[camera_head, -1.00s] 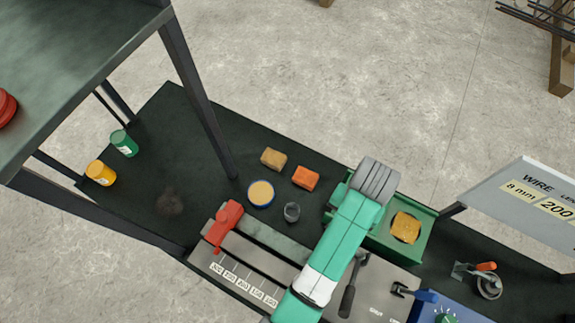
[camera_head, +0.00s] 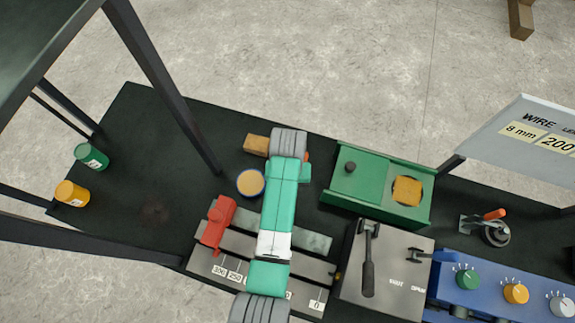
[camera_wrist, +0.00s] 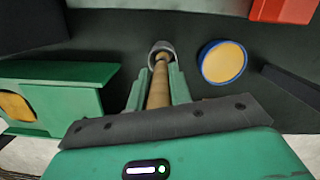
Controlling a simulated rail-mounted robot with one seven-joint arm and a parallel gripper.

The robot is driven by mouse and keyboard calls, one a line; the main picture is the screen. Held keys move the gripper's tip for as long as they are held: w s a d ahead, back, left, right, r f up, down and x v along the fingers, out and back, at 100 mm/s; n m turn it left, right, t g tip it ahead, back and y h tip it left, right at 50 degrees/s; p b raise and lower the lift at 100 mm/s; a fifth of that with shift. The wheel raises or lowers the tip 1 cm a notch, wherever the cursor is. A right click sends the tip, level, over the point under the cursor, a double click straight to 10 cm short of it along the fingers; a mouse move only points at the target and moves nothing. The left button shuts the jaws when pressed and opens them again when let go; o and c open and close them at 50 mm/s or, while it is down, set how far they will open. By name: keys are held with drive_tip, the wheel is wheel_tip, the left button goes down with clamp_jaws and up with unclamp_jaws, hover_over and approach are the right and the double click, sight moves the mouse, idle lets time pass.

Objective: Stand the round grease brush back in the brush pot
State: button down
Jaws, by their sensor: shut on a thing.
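In the wrist view my gripper (camera_wrist: 158,72) is shut on the round grease brush (camera_wrist: 158,88), whose pale wooden handle runs away from me between the two green fingers. The far end of the brush meets the mouth of the grey brush pot (camera_wrist: 162,47). I cannot tell whether the brush end is inside the pot or just above it; the bristles are hidden. In the head view my arm covers the pot, the brush and my fingers.
A blue-rimmed tin with tan contents (camera_head: 250,183) stands close beside the pot, also in the wrist view (camera_wrist: 222,62). A tan block (camera_head: 256,145) lies behind. A green box (camera_head: 350,185) with a yellow-orange pad and a red clamp (camera_head: 218,222) flank the area.

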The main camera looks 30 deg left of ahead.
drive_tip(key=shift+f, duration=1.85)
drive_tip(key=shift+f, duration=0.2)
drive_tip(key=c, duration=1.3)
unclamp_jaws()
drive_tip(key=shift+r, duration=0.15)
drive_tip(key=r, duration=0.4)
drive_tip(key=w+r, duration=0.1)
drive_tip(key=r, duration=0.7)
drive_tip(key=shift+w+a, duration=0.2)
drive_tip(key=shift+a, duration=0.15)
